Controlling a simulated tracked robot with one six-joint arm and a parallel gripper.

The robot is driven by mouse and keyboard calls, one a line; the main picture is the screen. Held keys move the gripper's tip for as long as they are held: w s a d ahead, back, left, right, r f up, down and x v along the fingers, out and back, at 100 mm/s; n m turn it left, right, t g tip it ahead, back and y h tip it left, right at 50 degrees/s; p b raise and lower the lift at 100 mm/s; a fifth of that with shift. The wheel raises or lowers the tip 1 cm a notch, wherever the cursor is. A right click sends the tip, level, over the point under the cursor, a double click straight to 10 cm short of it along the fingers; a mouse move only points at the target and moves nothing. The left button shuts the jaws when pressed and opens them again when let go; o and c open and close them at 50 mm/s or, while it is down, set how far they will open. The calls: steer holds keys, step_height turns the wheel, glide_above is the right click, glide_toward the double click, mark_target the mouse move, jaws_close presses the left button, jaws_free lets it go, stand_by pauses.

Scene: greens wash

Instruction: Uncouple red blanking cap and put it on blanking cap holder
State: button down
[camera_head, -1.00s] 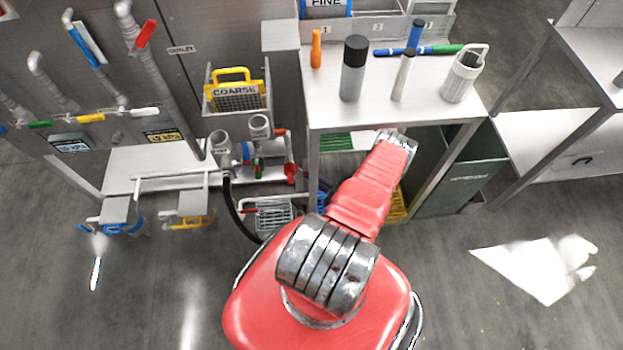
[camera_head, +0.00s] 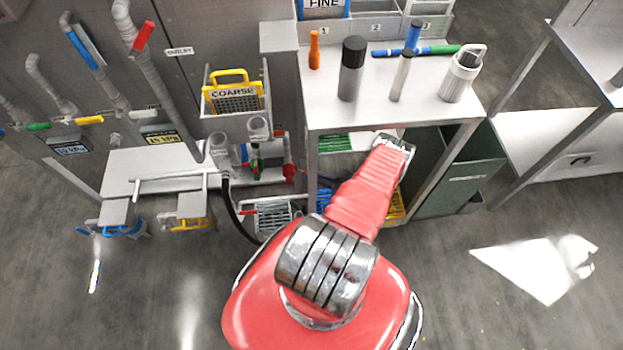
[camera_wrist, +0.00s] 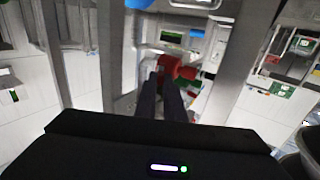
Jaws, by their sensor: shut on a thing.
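In the wrist view, my gripper (camera_wrist: 163,78) has its two dark fingers reaching forward and closed on a red part (camera_wrist: 180,68), which looks like the red blanking cap. The fingers partly hide it, and I cannot tell whether it is still seated on a coupling. In the head view, my gripper is hidden. A red part (camera_head: 289,172) shows there beside the low bench fittings; I cannot tell whether it is the same one. I cannot make out the blanking cap holder for certain.
Metal posts (camera_wrist: 233,60) flank my gripper closely in the wrist view. The steel table (camera_head: 330,112) carries several bottles and tools. A yellow COARSE screen (camera_head: 233,95) hangs in a bin. A dark hose (camera_head: 236,215) runs beside a wire basket (camera_head: 272,216). The front floor is open.

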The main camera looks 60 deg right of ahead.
steer(key=shift+w+d+n+g+y, duration=0.15)
steer(key=shift+d+n+g+y, duration=0.3)
steer(key=shift+n+y, duration=0.5)
steer(key=shift+w+d+n+g+y, duration=0.2)
steer(key=shift+d+n+y, duration=0.35)
steer(key=shift+y, duration=0.7)
steer(key=shift+r, duration=0.1)
steer(key=c, duration=2.1)
jaws_free()
steer(key=shift+o, duration=0.4)
